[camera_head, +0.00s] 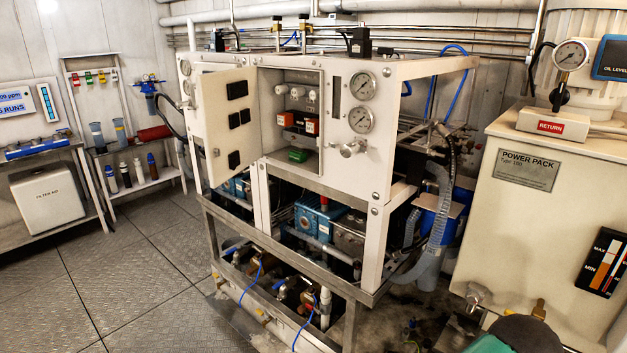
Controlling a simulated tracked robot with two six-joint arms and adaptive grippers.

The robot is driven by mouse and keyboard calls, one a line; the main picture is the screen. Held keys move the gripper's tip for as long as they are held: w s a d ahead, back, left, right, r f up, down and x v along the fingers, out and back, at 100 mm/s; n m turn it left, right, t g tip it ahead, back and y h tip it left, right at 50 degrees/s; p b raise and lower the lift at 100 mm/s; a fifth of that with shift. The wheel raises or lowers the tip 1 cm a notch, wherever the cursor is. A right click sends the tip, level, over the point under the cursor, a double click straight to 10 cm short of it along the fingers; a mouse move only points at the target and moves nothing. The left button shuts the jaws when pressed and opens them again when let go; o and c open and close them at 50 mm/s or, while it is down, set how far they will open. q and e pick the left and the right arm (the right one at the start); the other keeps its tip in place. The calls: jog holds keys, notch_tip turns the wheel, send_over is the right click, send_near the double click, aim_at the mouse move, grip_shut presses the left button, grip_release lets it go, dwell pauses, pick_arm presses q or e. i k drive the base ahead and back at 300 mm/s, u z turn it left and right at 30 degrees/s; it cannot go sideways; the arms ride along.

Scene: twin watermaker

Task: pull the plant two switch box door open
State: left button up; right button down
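A cream switch box door (215,135) with several black squares on it stands swung open to the left on the front of the white watermaker frame (380,165). The open switch box (270,132) beside it shows white round parts, red-and-black blocks and a green part inside. I cannot read a label that says which plant this is. The door hides part of the panel behind it, where a gauge shows at its left. Neither of my grippers is in view, and nothing is seen touching the door.
Two gauges (362,103) and a valve knob (348,149) sit right of the box. The power pack (540,200) fills the right side. Shelves (145,183) stand left. The plated floor (140,265) is clear at left.

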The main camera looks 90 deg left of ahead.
aim_at(229, 103)
jog(key=z, duration=0.6)
jog(key=i, duration=0.15)
jog(key=u, duration=2.15)
jog(key=i, duration=0.25)
jog(key=u, duration=1.8)
jog(key=k, duration=0.6)
jog(key=u, duration=0.4)
jog(key=i, duration=1.65)
jog(key=z, duration=0.45)
